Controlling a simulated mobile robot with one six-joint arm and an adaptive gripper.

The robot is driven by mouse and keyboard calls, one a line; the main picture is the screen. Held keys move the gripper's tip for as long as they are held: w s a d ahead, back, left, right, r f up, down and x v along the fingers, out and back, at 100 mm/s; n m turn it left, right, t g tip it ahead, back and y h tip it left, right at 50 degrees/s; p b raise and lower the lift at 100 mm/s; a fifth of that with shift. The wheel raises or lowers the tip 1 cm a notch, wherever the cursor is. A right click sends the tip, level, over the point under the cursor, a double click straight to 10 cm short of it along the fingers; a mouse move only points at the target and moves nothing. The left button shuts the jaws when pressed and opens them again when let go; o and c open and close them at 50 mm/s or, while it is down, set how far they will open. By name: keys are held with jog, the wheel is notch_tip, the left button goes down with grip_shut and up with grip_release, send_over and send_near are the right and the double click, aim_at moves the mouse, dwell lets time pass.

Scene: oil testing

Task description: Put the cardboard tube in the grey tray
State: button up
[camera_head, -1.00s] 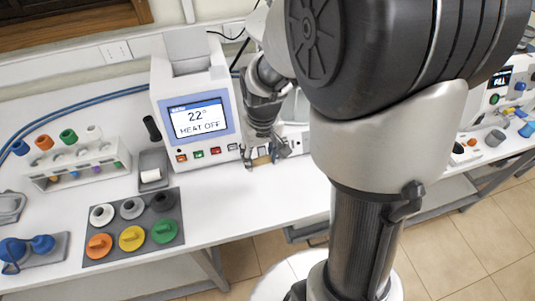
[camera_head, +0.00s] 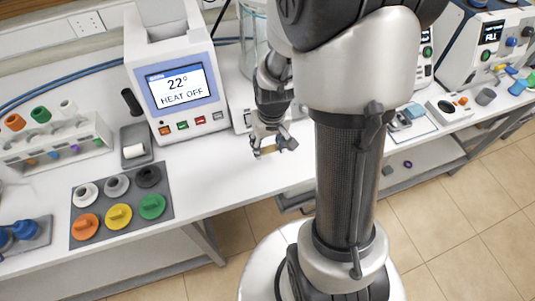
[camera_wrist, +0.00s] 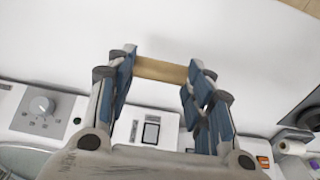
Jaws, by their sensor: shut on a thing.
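The cardboard tube (camera_head: 268,150) is a short tan cylinder held crosswise between the fingertips of my gripper (camera_head: 267,146). In the wrist view the tube (camera_wrist: 161,70) spans the two blue-padded fingers of my gripper (camera_wrist: 160,82), with bare white bench beyond it. The gripper is shut on the tube, over the bench just right of the heater unit. A small grey tray (camera_head: 147,157) stands left of the heater unit, apart from the gripper, with a white roll (camera_head: 134,151) in it. The wrist view shows this roll (camera_wrist: 290,147) at the lower right.
The white heater unit (camera_head: 178,88), reading "22° HEAT OFF", stands between the gripper and the tray. A grey mat (camera_head: 128,203) with several coloured caps lies in front of the tray. A tube rack (camera_head: 60,145) is at left. The bench's front strip (camera_head: 215,185) is clear.

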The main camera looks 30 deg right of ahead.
aim_at(269, 149)
jog(key=shift+f+b, duration=0.7)
jog(key=shift+f, duration=1.6)
jog(key=shift+f, duration=0.15)
jog(key=o, duration=0.7)
